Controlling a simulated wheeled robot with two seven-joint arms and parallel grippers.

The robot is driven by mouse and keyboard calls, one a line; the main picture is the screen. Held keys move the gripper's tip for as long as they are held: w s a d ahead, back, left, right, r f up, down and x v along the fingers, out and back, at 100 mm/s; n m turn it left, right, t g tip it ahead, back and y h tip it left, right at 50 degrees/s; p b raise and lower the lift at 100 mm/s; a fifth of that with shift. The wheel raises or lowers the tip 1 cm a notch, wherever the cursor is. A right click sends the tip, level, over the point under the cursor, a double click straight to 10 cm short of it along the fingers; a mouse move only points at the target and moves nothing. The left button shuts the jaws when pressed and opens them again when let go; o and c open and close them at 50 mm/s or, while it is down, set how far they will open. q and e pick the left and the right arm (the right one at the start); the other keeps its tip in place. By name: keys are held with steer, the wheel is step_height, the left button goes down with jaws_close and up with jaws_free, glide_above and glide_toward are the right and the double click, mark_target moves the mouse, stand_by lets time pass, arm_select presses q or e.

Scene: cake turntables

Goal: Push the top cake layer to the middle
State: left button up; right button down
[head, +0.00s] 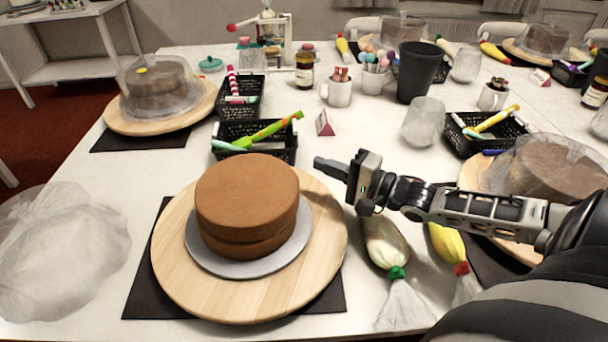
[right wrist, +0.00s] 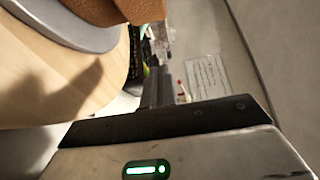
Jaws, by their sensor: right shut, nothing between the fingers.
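The brown top cake layer (head: 247,188) rests on the brown bottom layer (head: 250,246), overhanging it slightly at the left; the far side is hidden. Both sit on a grey round board (head: 293,258) on a wooden turntable (head: 190,293). My right gripper (head: 322,163) is shut and empty, right of the cake near the turntable's back right edge, apart from the cake. In the right wrist view the gripper fingers (right wrist: 155,88) point away beside the turntable (right wrist: 60,90); part of the cake (right wrist: 140,8) and the board (right wrist: 75,32) show at the top left. My left gripper is out of view.
Piping bags (head: 388,250) lie right of the turntable, below my right arm. A black basket with tools (head: 275,150) stands behind the cake. A crumpled clear plastic bag (head: 65,250) lies at the left. Other covered cakes (head: 160,95) stand farther off.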

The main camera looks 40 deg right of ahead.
mark_target(296, 176)
steer(key=shift+x, duration=0.9)
steer(key=a+p, duration=0.1)
steer(key=a, duration=0.2)
steer(key=shift+s+a, duration=0.1)
steer(key=shift+a, duration=0.45)
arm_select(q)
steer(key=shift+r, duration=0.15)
arm_select(e)
steer(key=shift+s+a+r+p, duration=0.2)
steer(key=shift+a+p, duration=0.5)
steer(key=shift+p, duration=0.1)
steer(key=shift+a+f, duration=0.1)
steer(key=shift+a, duration=0.2)
steer(key=shift+f, duration=0.1)
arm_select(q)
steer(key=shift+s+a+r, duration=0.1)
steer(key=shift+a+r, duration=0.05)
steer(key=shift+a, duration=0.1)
